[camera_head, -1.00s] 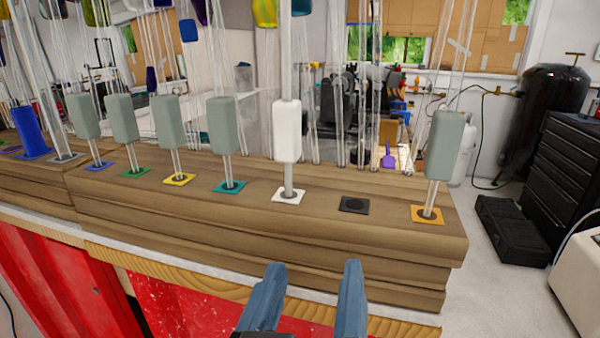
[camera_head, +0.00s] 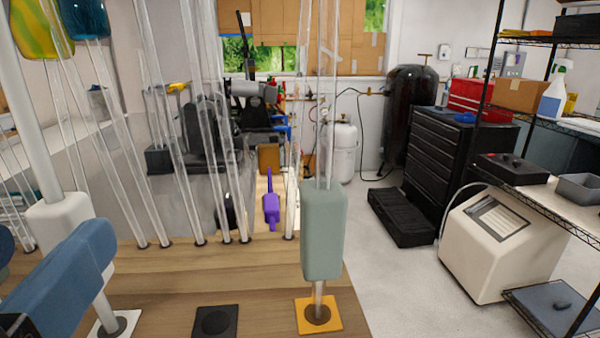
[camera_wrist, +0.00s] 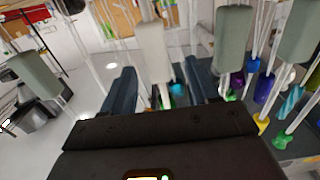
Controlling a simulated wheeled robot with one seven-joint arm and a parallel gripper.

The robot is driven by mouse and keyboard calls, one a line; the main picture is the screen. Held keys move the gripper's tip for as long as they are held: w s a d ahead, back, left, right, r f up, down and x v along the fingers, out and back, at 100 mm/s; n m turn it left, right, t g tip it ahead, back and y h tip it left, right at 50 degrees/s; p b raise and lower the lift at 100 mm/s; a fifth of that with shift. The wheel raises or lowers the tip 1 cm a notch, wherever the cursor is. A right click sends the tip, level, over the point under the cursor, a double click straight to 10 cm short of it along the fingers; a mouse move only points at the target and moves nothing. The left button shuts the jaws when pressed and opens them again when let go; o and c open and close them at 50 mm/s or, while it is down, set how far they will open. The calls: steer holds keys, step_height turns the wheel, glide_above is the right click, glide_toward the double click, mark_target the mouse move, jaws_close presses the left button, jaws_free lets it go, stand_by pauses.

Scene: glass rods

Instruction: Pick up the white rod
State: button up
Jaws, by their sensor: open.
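The white rod has a white block (camera_head: 60,215) around its shaft and stands upright at the left of the head view, in a white square base (camera_head: 122,324). It also shows in the wrist view (camera_wrist: 154,50), upper middle. My gripper (camera_head: 48,250) is open at the left edge of the head view. Its right finger covers part of the white block and shaft. In the wrist view my gripper (camera_wrist: 160,78) has one finger on each side of the white block, with gaps visible. I cannot tell how deep the block sits between them.
A grey-green block on a rod (camera_head: 323,235) stands in an orange square (camera_head: 318,315) to the right. An empty black square (camera_head: 215,321) lies between. Several clear rods (camera_head: 190,200) stand behind. A purple object (camera_head: 271,208) lies farther back.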

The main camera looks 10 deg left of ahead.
mark_target(50, 236)
steer(key=p+x, duration=0.1)
steer(key=x, duration=0.3)
steer(key=shift+w+r+p, duration=0.1)
steer(key=shift+w+p, duration=0.15)
steer(key=shift+p, duration=0.15)
steer(key=shift+w+a, duration=0.1)
steer(key=shift+w, duration=0.45)
steer(key=shift+c, duration=0.3)
steer(key=c, duration=1)
